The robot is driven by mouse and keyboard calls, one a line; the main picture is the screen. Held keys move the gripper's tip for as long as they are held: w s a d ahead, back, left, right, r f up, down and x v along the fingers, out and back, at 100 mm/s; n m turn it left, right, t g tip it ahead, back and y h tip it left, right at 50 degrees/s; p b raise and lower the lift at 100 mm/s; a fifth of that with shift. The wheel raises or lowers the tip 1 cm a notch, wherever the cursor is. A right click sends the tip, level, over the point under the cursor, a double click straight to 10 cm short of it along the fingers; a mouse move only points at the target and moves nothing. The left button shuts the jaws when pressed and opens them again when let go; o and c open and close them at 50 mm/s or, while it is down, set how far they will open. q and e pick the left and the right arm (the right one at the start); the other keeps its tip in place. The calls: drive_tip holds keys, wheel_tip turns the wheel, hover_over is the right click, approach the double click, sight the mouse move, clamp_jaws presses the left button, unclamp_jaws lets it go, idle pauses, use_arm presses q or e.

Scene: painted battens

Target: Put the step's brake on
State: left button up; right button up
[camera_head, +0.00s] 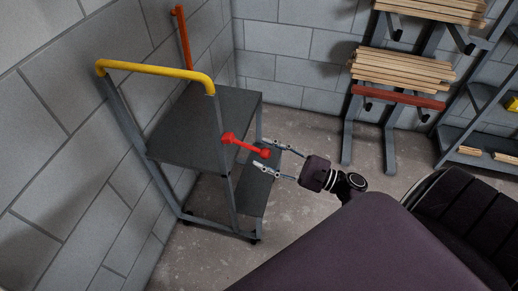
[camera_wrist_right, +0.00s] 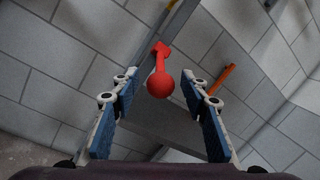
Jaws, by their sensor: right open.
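The step (camera_head: 190,125) is a grey metal platform with a yellow handrail (camera_head: 155,71), standing against the block wall at the left. Its brake is a red lever (camera_head: 245,146) with a ball end, sticking out from the step's side post. In the right wrist view the red lever (camera_wrist_right: 160,82) points toward the camera, with its ball between the two fingers. My right gripper (camera_head: 259,156) is open, its fingers on either side of the ball end. I cannot tell whether either finger touches it. My left gripper is not in view.
A lower tread (camera_head: 256,192) of the step lies below my right gripper. A rack with wooden battens (camera_head: 402,70) and a red batten (camera_head: 398,97) stands at the back right. A shelf (camera_head: 480,143) is at the far right. The floor between is clear.

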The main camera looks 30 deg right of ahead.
drive_tip(key=v, duration=0.9)
drive_tip(key=shift+s+f, duration=0.1)
